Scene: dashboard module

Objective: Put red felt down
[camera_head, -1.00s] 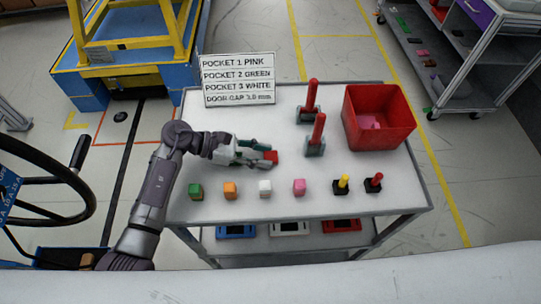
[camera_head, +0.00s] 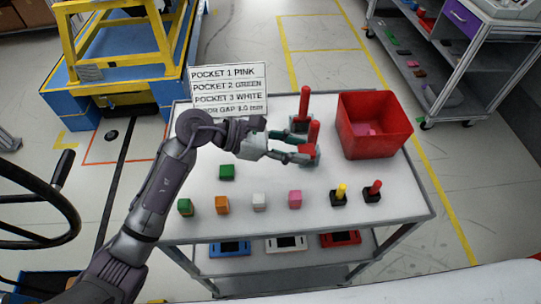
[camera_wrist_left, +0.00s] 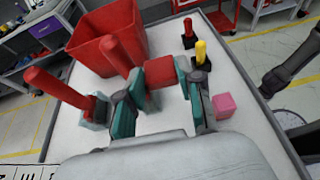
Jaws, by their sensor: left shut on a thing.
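My left gripper (camera_head: 312,155) is shut on a red felt block. In the left wrist view the red felt (camera_wrist_left: 165,72) sits between the tips of the teal fingers (camera_wrist_left: 160,90). The gripper is over the white table top (camera_head: 385,178), close beside the nearer red-handled tool (camera_head: 313,133). Whether the felt touches the table is unclear. My right gripper is in neither view.
A second red-handled tool (camera_head: 303,104) stands behind. A red bin (camera_head: 375,125) is at the back right. A sign (camera_head: 229,87) stands at the back left.

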